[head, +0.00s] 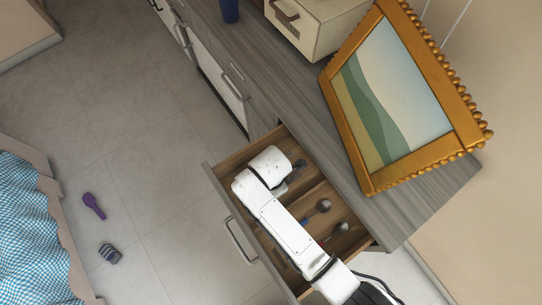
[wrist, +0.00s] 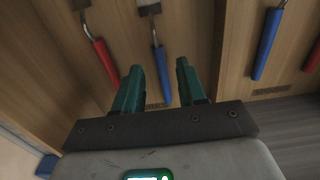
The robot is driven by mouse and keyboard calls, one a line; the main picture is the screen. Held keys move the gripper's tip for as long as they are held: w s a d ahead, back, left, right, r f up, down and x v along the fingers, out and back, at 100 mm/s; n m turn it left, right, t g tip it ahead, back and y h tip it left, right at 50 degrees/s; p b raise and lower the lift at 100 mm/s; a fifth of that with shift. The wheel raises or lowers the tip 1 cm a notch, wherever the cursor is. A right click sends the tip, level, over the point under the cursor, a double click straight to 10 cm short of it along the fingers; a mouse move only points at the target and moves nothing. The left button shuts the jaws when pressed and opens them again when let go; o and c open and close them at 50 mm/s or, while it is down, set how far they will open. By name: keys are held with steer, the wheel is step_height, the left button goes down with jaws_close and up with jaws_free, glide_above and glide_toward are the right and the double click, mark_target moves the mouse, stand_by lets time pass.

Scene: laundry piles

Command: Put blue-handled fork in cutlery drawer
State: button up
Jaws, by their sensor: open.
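The cutlery drawer (head: 243,151) stands open below the grey counter, and my arm reaches down into it. In the wrist view, a blue-handled utensil (wrist: 160,66) lies on the wooden drawer floor. Its metal head at the top edge looks like a fork's. My gripper (wrist: 157,70) is open, with its green fingertips on either side of the blue handle's line. I cannot tell whether they touch it. In the head view the fingers are mostly hidden by my white arm.
A red-handled utensil (wrist: 104,58) lies left of my fingers, and another blue handle (wrist: 267,44) lies right, beyond a divider. Spoons (head: 322,206) lie in the drawer. A gold picture frame (head: 465,128) leans over the counter (head: 255,75). A purple brush-like item (head: 93,205) lies on the floor.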

step_height(320, 180, up, 10)
steer(key=shift+f+p, duration=0.2)
steer(key=shift+p, duration=0.15)
stand_by(0.4)
